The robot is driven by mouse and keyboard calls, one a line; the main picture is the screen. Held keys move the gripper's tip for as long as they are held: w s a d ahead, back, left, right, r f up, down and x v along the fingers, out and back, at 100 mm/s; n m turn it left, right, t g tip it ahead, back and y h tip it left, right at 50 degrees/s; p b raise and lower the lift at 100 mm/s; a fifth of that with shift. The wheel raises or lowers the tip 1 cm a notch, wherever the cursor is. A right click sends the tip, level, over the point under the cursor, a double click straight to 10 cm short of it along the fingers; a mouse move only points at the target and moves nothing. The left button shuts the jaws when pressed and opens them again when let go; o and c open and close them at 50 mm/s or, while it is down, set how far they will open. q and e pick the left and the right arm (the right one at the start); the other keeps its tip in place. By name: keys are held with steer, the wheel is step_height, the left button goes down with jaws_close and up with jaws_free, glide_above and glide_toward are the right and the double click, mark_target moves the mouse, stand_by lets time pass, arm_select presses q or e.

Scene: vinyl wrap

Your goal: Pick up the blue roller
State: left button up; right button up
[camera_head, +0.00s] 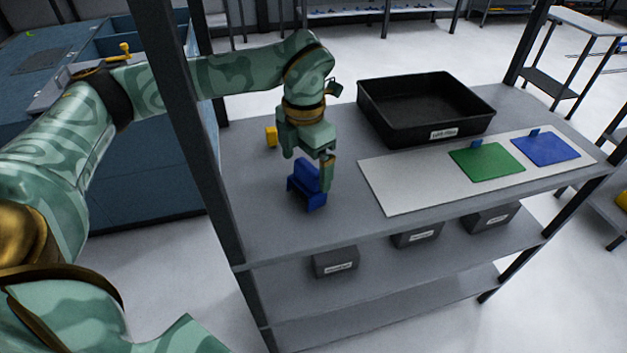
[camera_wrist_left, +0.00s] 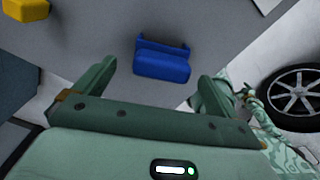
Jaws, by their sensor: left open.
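The blue roller (camera_head: 305,182) stands on the grey shelf top, left of the white sheet. It also shows in the left wrist view (camera_wrist_left: 162,62), beyond the fingertips and roughly centred between them. My left gripper (camera_head: 308,168) is above and beside the roller in the head view, with one finger in front of part of it. In the left wrist view its two fingers (camera_wrist_left: 155,82) are spread apart with nothing between them. My right gripper is not in view.
A yellow object (camera_head: 270,137) lies behind the left gripper. A black tray (camera_head: 470,124) stands at the back. A white sheet (camera_head: 390,190) holds a green (camera_head: 487,162) and a blue (camera_head: 546,150) flat piece. A dark shelf post (camera_head: 190,120) rises beside my left arm.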

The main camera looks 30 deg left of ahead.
mark_target(307, 185)
arm_select(q)
steer(key=shift+w+d+f, duration=0.1)
steer(key=shift+d+f, duration=0.05)
steer(key=shift+f, duration=0.3)
steer(key=shift+w+d+f, duration=0.1)
steer(key=shift+f, duration=0.3)
step_height(307, 185, down, 5)
steer(key=shift+a+f+b, duration=0.1)
steer(key=shift+b, duration=1.05)
steer(key=shift+s, duration=0.1)
steer(key=c, duration=1.1)
steer(key=shift+r, duration=0.2)
